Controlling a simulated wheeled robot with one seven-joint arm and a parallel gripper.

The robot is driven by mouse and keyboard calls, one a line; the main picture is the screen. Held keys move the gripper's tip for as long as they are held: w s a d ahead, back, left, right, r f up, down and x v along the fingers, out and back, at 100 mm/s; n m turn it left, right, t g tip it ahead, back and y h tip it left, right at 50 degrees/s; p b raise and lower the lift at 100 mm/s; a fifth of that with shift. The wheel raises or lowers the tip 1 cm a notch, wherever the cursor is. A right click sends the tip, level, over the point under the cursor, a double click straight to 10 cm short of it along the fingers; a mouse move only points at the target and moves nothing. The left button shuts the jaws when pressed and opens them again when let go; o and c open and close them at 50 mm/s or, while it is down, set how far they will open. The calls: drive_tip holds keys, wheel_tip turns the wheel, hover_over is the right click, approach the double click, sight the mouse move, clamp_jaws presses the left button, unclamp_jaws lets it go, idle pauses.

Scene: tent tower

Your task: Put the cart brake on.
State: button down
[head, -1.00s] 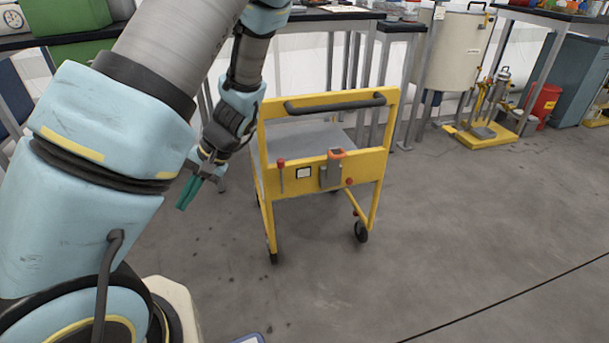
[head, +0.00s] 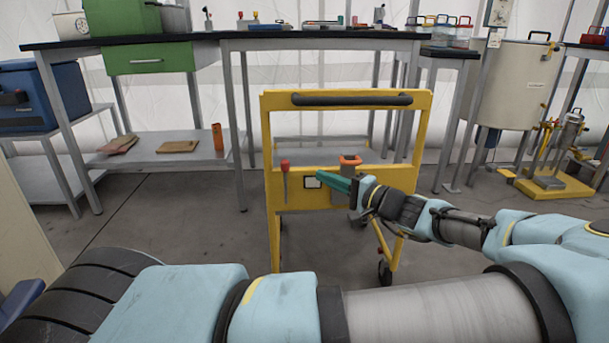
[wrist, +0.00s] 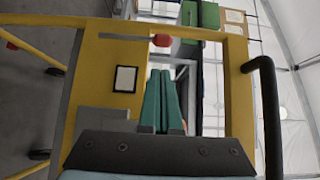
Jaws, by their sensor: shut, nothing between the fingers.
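The yellow cart (head: 272,228) stands in the middle of the head view, its upright front panel facing me. On the panel's left is a lever with a red knob (head: 285,163), knob uppermost; it may be the brake. The red knob also shows near the top of the wrist view (wrist: 162,40). My gripper (head: 334,182) is in front of the panel, right of the lever, with green fingers pointing left toward it. The fingers (wrist: 160,98) are shut and empty, apart from the knob. A grey holder with an orange-rimmed top (head: 350,160) is partly hidden by my gripper.
A black handlebar (head: 351,99) crosses the cart's top, above my gripper. A framed white label (head: 312,182) lies between lever and holder. A long workbench (head: 330,36) stands behind the cart. A yellow-based stand (head: 552,188) is at right. Floor left of the cart is clear.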

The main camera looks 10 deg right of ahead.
sight(286, 183)
drive_tip(key=shift+d, duration=0.1)
drive_tip(key=b+x, duration=0.2)
drive_tip(key=x, duration=0.8)
drive_tip(key=shift+b, duration=0.35)
drive_tip(key=shift+s, duration=0.15)
drive_tip(key=shift+s, duration=0.25)
